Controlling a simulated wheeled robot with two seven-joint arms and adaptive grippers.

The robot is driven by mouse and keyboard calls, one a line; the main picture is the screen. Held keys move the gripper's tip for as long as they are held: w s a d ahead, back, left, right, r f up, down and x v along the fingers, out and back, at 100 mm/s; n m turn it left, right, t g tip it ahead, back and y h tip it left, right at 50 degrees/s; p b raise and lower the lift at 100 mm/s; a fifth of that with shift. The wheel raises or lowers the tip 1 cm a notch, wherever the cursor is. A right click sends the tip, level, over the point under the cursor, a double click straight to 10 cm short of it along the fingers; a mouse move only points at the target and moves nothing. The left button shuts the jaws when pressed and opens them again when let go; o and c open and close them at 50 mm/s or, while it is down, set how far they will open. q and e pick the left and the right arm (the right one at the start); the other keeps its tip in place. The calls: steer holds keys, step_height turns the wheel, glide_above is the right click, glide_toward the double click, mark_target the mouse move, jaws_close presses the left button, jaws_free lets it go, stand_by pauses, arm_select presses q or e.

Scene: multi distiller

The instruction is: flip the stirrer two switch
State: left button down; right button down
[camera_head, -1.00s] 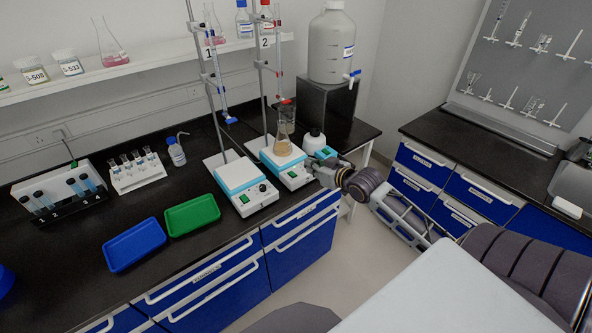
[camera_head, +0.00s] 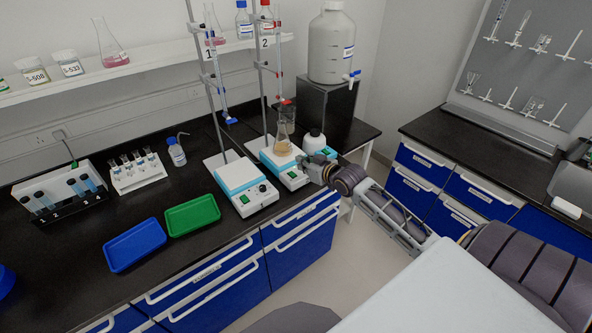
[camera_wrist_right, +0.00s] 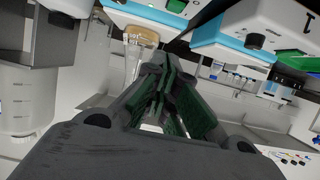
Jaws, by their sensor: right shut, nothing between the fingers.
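Stirrer two (camera_head: 266,160) is the right-hand white and blue stirrer, by the stand labelled 2, with a flask of tan liquid (camera_head: 283,146) on its plate. A green switch (camera_head: 292,175) shows on its front panel; I cannot tell its position. My right gripper (camera_head: 306,163) is shut and empty, at the right end of that panel, hiding part of it. In the right wrist view, the shut fingertips (camera_wrist_right: 165,68) are below stirrer two's front edge (camera_wrist_right: 160,16) in the picture, and a green switch (camera_wrist_right: 177,5) shows above them. Contact cannot be told. My left gripper is out of view.
Stirrer one (camera_head: 240,178) stands to the left, with its own green switch (camera_head: 244,200). A white wash bottle (camera_head: 314,142) is just behind my right gripper. A large carboy (camera_head: 332,45) stands on a dark box. Green (camera_head: 192,214) and blue (camera_head: 134,245) trays lie left.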

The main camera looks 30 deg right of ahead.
glide_above(294, 175)
steer(key=shift+s+d+f, duration=0.1)
steer(key=shift+s+f, duration=0.25)
steer(key=shift+f, duration=0.45)
steer(key=shift+s+f+p, duration=0.2)
steer(key=shift+f+p, duration=0.15)
steer(key=shift+f, duration=1.7)
steer(key=shift+s+f, duration=0.1)
steer(key=shift+f, duration=0.25)
steer(key=shift+w+r+p, duration=0.45)
steer(key=shift+w+p, duration=0.05)
steer(key=shift+w, duration=0.15)
steer(key=shift+r, duration=0.2)
